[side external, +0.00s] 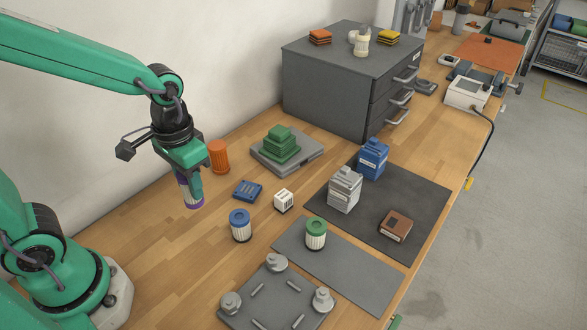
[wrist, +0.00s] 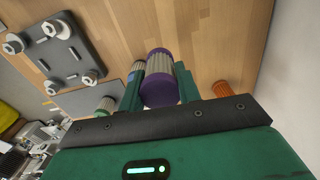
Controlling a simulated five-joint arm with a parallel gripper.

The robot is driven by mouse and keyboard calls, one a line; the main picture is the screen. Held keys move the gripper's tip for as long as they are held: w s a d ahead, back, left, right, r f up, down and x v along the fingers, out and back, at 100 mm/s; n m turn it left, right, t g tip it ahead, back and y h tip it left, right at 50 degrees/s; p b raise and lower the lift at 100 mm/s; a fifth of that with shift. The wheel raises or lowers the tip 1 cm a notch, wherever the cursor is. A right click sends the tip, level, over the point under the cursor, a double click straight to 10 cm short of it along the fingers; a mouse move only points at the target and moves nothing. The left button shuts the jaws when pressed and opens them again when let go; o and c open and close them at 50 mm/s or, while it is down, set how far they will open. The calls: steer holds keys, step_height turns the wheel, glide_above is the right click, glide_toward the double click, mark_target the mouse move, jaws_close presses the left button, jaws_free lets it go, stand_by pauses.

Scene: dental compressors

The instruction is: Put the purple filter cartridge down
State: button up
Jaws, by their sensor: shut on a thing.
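The purple filter cartridge (side external: 188,190) has purple ends and a pale pleated middle. My gripper (side external: 188,178) is shut on it and holds it upright or nearly so, at the left of the workbench in the side external view. I cannot tell for sure whether its lower end touches the wood. In the wrist view the purple filter cartridge (wrist: 159,88) sits between the two green fingers of my gripper (wrist: 158,88), its purple end towards the camera.
An orange cartridge (side external: 219,156) stands close behind my gripper. A blue-topped filter (side external: 241,226) and a green-topped filter (side external: 316,234) stand nearer the grey mat (side external: 350,268). A grey plate with knobs (side external: 270,300) lies in front. Bare wood (side external: 150,235) lies around the cartridge.

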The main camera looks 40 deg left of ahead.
steer(key=w+d+r, duration=0.1)
steer(key=w+d, duration=0.4)
steer(key=d, duration=0.4)
steer(key=s+d, duration=0.2)
steer(key=d, duration=1.2)
steer(key=s+d, duration=0.2)
steer(key=d, duration=1.2)
steer(key=shift+n, duration=0.3)
steer(key=shift+w+a+f, duration=0.55)
steer(key=shift+w+f, duration=1.35)
steer(key=shift+w, duration=0.05)
steer(key=shift+w+a+f, duration=0.6)
steer(key=shift+w+f, duration=1.3)
steer(key=shift+f, duration=0.05)
steer(key=shift+w+a+f, duration=0.55)
steer(key=shift+w+f, duration=1.35)
steer(key=shift+w, duration=0.05)
steer(key=shift+f, duration=0.15)
steer(key=o, duration=1)
